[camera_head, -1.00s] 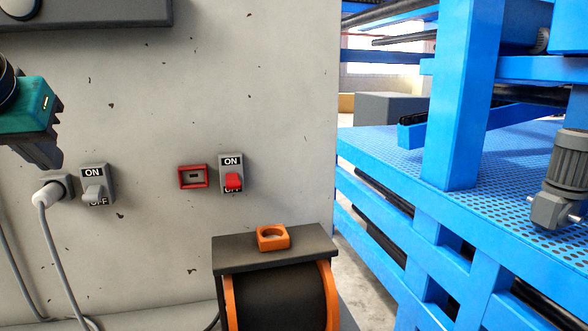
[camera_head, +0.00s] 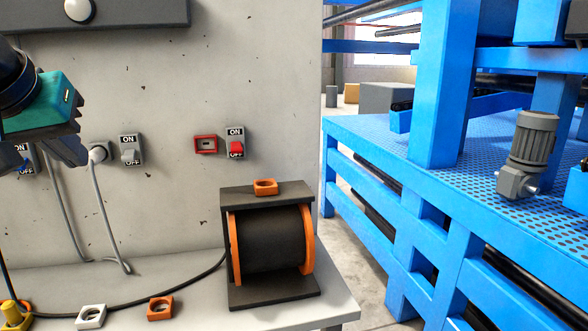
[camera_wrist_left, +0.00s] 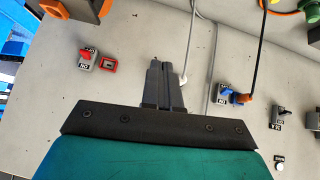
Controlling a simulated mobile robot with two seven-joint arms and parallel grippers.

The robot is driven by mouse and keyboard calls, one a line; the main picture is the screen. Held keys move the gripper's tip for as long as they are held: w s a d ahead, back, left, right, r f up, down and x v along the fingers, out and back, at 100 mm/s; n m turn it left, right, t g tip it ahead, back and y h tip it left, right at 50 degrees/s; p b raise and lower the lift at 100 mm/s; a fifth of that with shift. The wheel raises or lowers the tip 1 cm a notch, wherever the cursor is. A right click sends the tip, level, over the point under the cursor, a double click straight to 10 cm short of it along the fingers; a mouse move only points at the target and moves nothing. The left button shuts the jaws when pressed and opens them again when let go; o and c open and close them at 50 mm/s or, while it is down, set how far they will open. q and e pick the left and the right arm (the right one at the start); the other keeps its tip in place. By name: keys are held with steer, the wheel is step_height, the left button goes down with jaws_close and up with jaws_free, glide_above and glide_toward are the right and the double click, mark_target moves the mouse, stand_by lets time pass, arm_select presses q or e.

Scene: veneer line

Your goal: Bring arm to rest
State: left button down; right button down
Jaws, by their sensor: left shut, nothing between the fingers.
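My left gripper (camera_head: 68,150) comes in at the left edge of the head view, a teal body with dark grey fingers, in front of the pale wall panel. In the left wrist view its fingers (camera_wrist_left: 163,85) are together with nothing between them. It is apart from the grey switch (camera_head: 131,150) and the white plug (camera_head: 99,153) to its right. It partly covers another switch (camera_head: 25,160) at the far left. My right gripper is not in view.
A red-lever switch (camera_head: 236,143) and a red frame (camera_head: 206,144) are on the panel. A black cable reel (camera_head: 272,240) with orange rims stands on the grey bench (camera_head: 190,275). Orange and white blocks lie in front. A blue machine frame (camera_head: 440,90) stands to the right.

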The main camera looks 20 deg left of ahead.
arm_select(q)
steer(key=w+d+f+n+t+h+p, duration=0.15)
steer(key=w+d+f+n+h, duration=0.25)
steer(key=d+f+n+h, duration=0.65)
steer(key=w+d+f+n+t+h+b, duration=0.1)
steer(key=w+d+f+n+t+h, duration=0.15)
steer(key=d+f+n+h, duration=0.75)
steer(key=a+f+n+t+y+p, duration=0.15)
steer(key=a+f+n+y, duration=0.35)
steer(key=n, duration=0.9)
steer(key=a+f+n+t+y+b, duration=0.1)
steer(key=a+f+n+t+y, duration=0.15)
steer(key=f+n+y, duration=0.8)
steer(key=s+d+f+n+g, duration=0.5)
steer(key=s+f+n, duration=0.6)
steer(key=n, duration=0.7)
step_height(320, 180, down, 2)
steer(key=shift+s+d+f+p, duration=0.25)
steer(key=shift+s+d+p, duration=0.2)
steer(key=shift+d, duration=0.75)
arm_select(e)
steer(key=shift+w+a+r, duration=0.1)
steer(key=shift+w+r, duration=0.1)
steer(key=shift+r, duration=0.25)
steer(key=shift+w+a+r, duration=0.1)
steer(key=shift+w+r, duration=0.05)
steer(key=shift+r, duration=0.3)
